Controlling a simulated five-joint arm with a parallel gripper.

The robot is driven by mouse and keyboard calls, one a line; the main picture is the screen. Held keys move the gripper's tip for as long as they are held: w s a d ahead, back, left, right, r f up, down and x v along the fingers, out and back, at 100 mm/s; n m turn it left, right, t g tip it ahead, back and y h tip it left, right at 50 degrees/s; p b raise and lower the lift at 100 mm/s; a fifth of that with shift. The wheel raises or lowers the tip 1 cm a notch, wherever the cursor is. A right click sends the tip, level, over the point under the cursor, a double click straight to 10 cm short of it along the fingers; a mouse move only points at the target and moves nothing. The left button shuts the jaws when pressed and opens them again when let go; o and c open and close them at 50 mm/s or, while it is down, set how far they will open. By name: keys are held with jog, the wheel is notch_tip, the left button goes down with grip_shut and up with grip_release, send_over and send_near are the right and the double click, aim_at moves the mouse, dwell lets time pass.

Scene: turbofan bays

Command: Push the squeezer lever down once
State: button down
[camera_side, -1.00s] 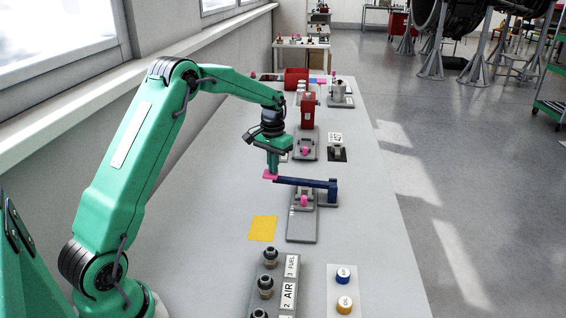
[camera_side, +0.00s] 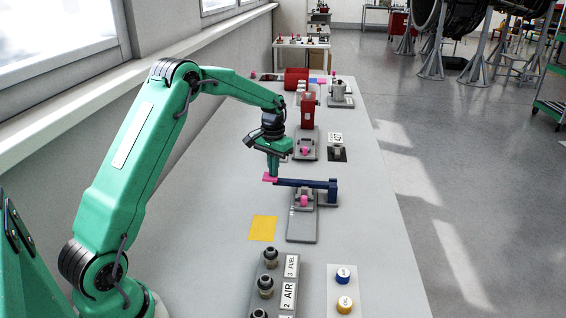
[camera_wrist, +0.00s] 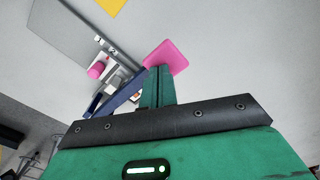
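The squeezer has a blue lever (camera_side: 305,183) running from a blue post on the right to a pink pad (camera_side: 270,178) at its left end. The lever looks nearly level above a grey base plate (camera_side: 302,229), with a pink part (camera_side: 304,200) under it. My gripper (camera_side: 273,174) points down with its tips at the pink pad, apparently touching it. In the wrist view the fingers (camera_wrist: 158,86) are together, with the pink pad (camera_wrist: 166,56) just beyond their tips and the lever (camera_wrist: 118,98) partly hidden by my gripper.
A yellow square (camera_side: 263,228) lies left of the base plate. A red device (camera_side: 307,111) and a small black-based fixture (camera_side: 338,153) stand behind. Labelled fittings (camera_side: 266,287) and a button panel (camera_side: 343,291) are in front. The table's left side is clear.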

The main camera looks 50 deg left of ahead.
notch_tip(320, 180, up, 8)
jog(key=shift+f, duration=0.25)
dwell(0.9)
jog(key=s+d+r+m+t, duration=0.2)
jog(key=s+d+r+t, duration=0.1)
jog(key=s+d+r, duration=0.95)
jog(key=s+d+f+t, duration=0.1)
jog(key=s+d+f, duration=0.1)
jog(key=s, duration=0.6)
jog(key=s+d+f+m+t, duration=0.1)
jog(key=s+d, duration=0.3)
jog(key=s, duration=0.5)
jog(key=shift+d+f+t, duration=0.2)
jog(key=shift+f+t, duration=0.1)
jog(key=shift+f, duration=0.1)
